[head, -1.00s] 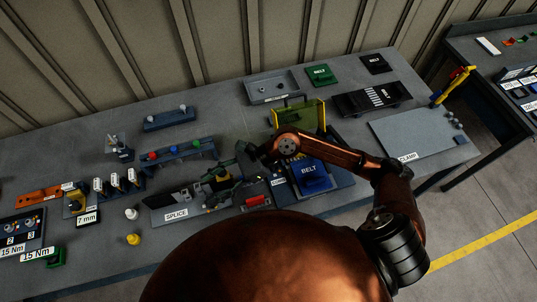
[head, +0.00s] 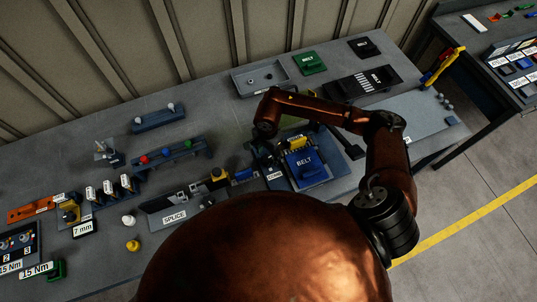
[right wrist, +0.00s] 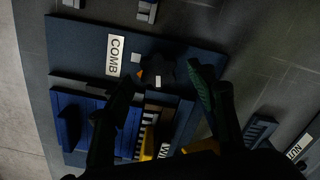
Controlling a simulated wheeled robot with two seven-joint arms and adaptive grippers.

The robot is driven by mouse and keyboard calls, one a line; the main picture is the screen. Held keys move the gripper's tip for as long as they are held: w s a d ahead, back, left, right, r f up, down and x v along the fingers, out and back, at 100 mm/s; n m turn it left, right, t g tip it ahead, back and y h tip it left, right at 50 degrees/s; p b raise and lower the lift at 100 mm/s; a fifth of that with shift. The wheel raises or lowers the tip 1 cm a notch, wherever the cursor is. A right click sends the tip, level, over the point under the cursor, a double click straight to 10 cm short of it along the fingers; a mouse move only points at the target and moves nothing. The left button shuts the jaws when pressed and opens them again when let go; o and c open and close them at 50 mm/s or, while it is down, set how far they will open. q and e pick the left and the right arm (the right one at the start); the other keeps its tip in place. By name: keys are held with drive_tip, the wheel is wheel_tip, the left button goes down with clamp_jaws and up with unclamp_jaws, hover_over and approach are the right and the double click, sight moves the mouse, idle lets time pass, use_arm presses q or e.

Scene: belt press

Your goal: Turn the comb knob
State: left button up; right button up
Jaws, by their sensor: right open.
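The comb knob (right wrist: 163,70) is a dark, lobed knob with a pale mark and an orange pointer-like patch beside it. In the right wrist view it is on the dark blue board (right wrist: 75,40), close to the white COMB label (right wrist: 115,55). My right gripper (right wrist: 160,92) is open, with one finger on each side of the knob's area; I cannot tell whether either touches it. In the head view my right gripper (head: 257,150) is mostly hidden below my wrist, by the board's left edge; the knob is hidden there. My left gripper is not in view.
A blue BELT block (head: 305,164) sits on the board, with a yellow part behind it. The splice fixture (head: 178,205) stands to the left, and a rack with coloured knobs (head: 170,155) farther left. A grey plate (head: 425,113) lies to the right.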

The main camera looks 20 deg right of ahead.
drive_tip(key=shift+w+f, duration=0.15)
drive_tip(key=shift+f, duration=0.5)
drive_tip(key=shift+s+d, duration=0.1)
drive_tip(key=shift+s, duration=0.1)
drive_tip(key=shift+w, duration=0.1)
drive_tip(key=shift+c, duration=1.3)
drive_tip(key=c, duration=0.9)
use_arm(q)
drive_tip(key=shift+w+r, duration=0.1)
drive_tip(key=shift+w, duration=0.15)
use_arm(e)
drive_tip(key=shift+o, duration=0.2)
